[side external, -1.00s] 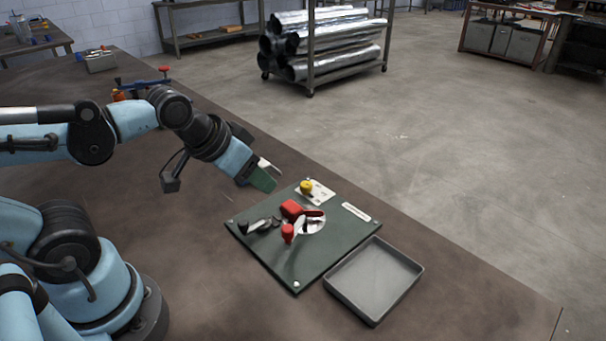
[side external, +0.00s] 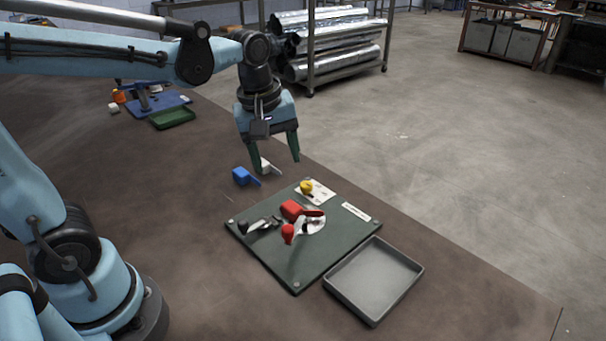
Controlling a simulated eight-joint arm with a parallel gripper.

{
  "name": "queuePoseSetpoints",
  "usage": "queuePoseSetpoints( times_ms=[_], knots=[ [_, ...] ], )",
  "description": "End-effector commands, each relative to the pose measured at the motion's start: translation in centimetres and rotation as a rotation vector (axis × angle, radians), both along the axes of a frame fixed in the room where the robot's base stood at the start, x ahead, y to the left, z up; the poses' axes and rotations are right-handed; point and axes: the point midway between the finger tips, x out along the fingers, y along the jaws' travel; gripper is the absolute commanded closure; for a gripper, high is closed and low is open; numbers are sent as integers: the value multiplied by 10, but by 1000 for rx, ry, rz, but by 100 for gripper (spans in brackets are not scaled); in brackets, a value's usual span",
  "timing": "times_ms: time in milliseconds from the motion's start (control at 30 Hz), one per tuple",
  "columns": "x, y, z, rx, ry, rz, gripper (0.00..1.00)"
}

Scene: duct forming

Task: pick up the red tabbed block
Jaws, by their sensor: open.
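The red tabbed block (side external: 291,209) sits on the dark green board (side external: 335,250), near its middle, with its tab pointing right. A red-knobbed clamp (side external: 288,232) stands close in front of it and partly overlaps it in this view. My gripper (side external: 277,165) is open and empty, pointing down. In the picture it is above and slightly left of the red block, beyond the board's back edge. A white tabbed piece (side external: 268,167) lies behind the fingers and is partly hidden.
A blue tabbed block (side external: 243,176) lies on the table left of the gripper. A yellow knob (side external: 306,187) on a pale plate is at the board's back corner. A grey tray (side external: 373,281) stands right of the board. A green tray (side external: 172,118) and blue fixture (side external: 155,103) are farther back.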

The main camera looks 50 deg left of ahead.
Motion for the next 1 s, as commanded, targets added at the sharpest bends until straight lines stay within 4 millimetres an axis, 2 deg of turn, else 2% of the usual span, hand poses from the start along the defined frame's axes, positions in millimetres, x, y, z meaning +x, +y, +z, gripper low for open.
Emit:
queuePoseSetpoints(
  times_ms=[33,133,333,467,800,1000],
  knots=[
    [9,1,-1,-18,40,98,38],
    [18,2,-4,-41,109,278,38],
    [27,4,-9,-52,182,480,38],
    [29,4,-17,-52,192,508,38],
    [29,4,-64,-53,190,506,38],
    [29,4,-78,-53,189,505,38]
  ],
)
